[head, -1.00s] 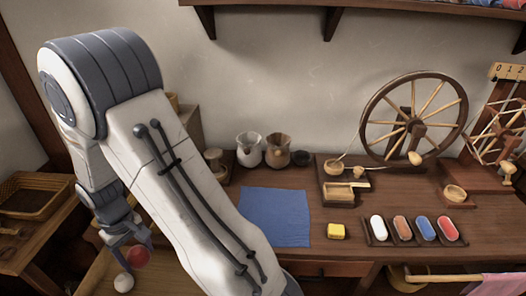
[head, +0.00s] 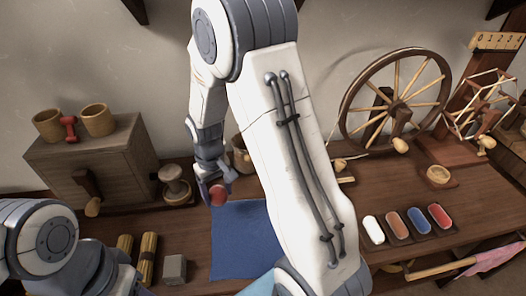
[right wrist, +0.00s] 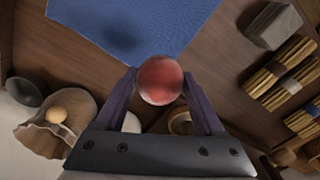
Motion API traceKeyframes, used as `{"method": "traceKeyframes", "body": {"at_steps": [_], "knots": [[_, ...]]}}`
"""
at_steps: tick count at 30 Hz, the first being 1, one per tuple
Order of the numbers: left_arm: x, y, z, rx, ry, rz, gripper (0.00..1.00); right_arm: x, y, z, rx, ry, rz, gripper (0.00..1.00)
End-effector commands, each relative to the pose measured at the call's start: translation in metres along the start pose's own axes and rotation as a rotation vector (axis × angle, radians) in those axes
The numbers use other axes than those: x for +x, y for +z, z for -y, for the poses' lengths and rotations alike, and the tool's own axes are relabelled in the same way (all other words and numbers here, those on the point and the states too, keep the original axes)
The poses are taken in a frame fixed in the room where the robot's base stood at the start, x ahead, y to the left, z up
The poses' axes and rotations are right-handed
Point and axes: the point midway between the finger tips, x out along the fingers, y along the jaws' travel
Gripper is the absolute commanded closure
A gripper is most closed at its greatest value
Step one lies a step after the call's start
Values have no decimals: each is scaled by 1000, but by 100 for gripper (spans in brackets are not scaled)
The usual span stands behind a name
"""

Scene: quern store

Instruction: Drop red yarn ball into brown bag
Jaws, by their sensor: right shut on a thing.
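The red yarn ball (head: 218,195) is held between the fingers of my right gripper (head: 214,186), above the back left part of the blue cloth. In the right wrist view the ball (right wrist: 160,80) sits at the fingertips, clear of the table. The brown bag (right wrist: 48,128) shows at the lower left of that view, apart from the gripper, with a tan ball at its opening. My left gripper is out of view.
A dark bowl (right wrist: 24,92) stands beside the brown bag. A wooden spool (head: 175,184) and a chest (head: 92,160) with cups stand left. A grey block (head: 174,269) and yellow bundles lie in front. The blue cloth (head: 240,250) is bare. A spinning wheel (head: 398,100) stands right.

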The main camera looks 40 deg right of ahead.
Motion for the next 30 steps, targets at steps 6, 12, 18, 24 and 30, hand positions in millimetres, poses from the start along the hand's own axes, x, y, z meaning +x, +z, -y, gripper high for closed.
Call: {"method": "traceKeyframes", "body": {"at_steps": [6,12,18,24,30], "knots": [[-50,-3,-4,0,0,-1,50,-36,-40,-29,-250,0,-1,84],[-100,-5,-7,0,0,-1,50,-64,-84,-75,-605,0,0,84],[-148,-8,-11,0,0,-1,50,-85,-117,-125,-963,-1,1,84],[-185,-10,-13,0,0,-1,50,-97,-135,-170,-1270,-1,1,84],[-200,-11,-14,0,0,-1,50,-100,-141,-194,-1441,-1,0,84]]}}
